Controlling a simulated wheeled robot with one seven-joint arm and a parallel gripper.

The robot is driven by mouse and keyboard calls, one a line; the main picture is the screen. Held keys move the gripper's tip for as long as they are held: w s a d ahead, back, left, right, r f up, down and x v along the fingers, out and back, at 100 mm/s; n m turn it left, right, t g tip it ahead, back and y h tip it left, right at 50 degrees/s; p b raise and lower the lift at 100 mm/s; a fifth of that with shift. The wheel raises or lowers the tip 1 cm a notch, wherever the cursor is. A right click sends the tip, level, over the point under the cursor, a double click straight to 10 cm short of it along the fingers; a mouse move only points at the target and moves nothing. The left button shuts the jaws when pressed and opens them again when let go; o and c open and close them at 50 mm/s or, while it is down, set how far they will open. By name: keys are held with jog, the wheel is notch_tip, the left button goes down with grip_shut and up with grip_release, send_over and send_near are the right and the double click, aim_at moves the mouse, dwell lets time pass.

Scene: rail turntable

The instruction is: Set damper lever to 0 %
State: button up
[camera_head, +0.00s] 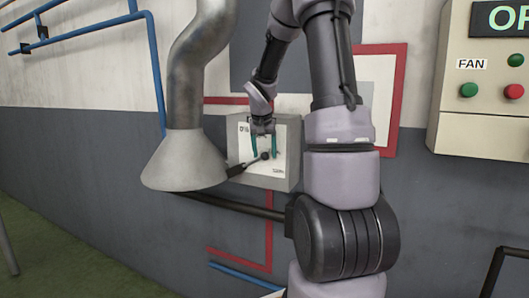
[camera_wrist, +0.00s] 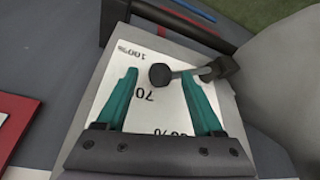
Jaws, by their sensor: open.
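The damper box (camera_head: 292,155) is grey with a white scale plate (camera_head: 245,140) and hangs on the wall. In the wrist view the plate (camera_wrist: 108,92) reads 100% near the top left, 70 in the middle and a partly hidden percent mark near my gripper's base. The damper lever (camera_head: 247,164) is dark with a round black knob. In the wrist view the lever (camera_wrist: 186,74) runs from its pivot at right to the knob, pointing between 70 and 100%. My gripper (camera_head: 263,149) is open; in the wrist view its teal fingertips (camera_wrist: 159,74) flank the knob. Contact cannot be told.
A metal duct with a flared hood (camera_head: 185,160) stands close left of the box. A fan control panel (camera_head: 480,120) with green and red buttons is on the wall at right. A dark pipe (camera_head: 235,207) runs below the box.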

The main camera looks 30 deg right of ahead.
grip_shut()
dwell(1.4)
